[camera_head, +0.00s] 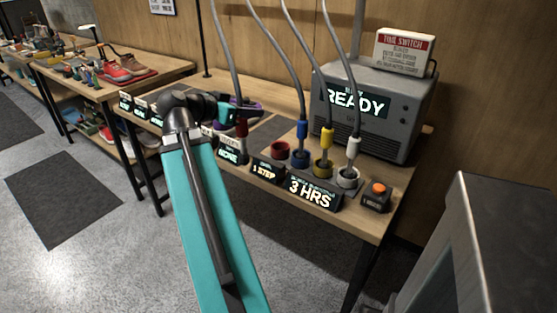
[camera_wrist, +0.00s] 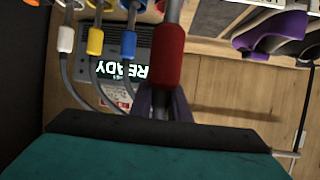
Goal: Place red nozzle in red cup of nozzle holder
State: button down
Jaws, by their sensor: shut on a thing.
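The red nozzle (camera_head: 241,128) hangs on its grey hose above the bench, to the left of the red cup (camera_head: 279,150) of the nozzle holder. In the head view the cup looks empty. In the wrist view the red nozzle (camera_wrist: 168,55) fills the middle, and my gripper (camera_wrist: 160,100) is shut on its grey end of the hose, close to the red sleeve. The arm hides much of the gripper in the head view. The blue nozzle (camera_head: 302,130), yellow nozzle (camera_head: 326,138) and white nozzle (camera_head: 352,147) stand in their own cups.
A grey box reading READY (camera_head: 375,108) stands behind the holder. Signs reading 1 STEP (camera_head: 266,171) and 3 HRS (camera_head: 312,194) stand in front. An orange button (camera_head: 378,188) is at the right. Purple sneakers (camera_wrist: 275,32) are beside the nozzle in the wrist view.

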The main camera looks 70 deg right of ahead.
jog(key=shift+s, duration=0.45)
jog(key=shift+d+r, duration=0.1)
jog(key=s+d+p, duration=0.2)
jog(key=d+p, duration=0.4)
jog(key=d, duration=0.1)
jog(key=s+d+f+p, duration=0.1)
jog(key=s+d+p, duration=0.2)
jog(key=d+p, duration=0.3)
jog(key=shift+d+f+p, duration=0.3)
jog(key=shift+d+p, duration=0.1)
jog(key=shift+d, duration=0.7)
jog(key=shift+f, duration=0.15)
